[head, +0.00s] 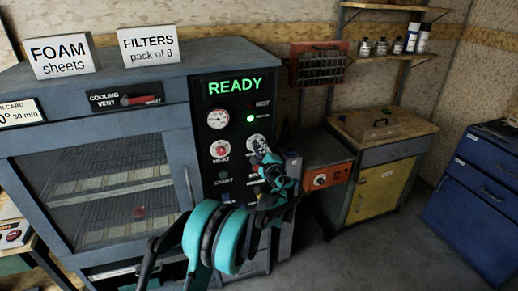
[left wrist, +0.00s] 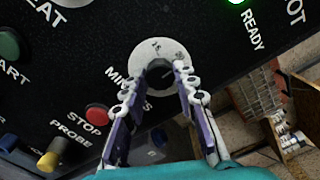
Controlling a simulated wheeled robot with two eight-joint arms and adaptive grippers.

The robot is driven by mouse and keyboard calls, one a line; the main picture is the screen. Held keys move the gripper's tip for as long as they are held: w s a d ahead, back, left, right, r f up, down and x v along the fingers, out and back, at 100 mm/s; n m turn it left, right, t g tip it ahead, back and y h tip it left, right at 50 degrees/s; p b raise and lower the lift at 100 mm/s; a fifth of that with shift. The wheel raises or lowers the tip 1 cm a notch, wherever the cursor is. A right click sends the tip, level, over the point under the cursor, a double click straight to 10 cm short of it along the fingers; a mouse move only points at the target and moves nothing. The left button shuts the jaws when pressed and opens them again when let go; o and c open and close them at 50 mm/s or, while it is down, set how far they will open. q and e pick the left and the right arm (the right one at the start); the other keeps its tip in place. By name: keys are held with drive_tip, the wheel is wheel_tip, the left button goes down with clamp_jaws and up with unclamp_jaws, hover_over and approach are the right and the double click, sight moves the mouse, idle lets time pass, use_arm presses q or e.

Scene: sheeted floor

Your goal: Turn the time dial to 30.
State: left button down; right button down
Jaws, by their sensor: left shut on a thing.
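The time dial (head: 257,142) is a white disc on the black control panel of a grey oven. In the left wrist view the dial (left wrist: 150,51) has a dark knob in its middle and a partly hidden label beginning "MIN". My left gripper (head: 266,160) reaches the panel from the front. In the left wrist view its two fingers (left wrist: 156,80) are on either side of the knob and shut on it. The dial's marks are too small to read, so its setting cannot be told. My right gripper is in neither view.
A HEAT dial (head: 220,150) is left of the time dial. The panel shows READY (head: 235,86) with a green lamp. An orange-fronted box (head: 322,177) stands to the right.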

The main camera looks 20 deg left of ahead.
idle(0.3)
use_arm(q)
drive_tip(key=c, duration=1.2)
unclamp_jaws()
drive_tip(key=v, duration=1.2)
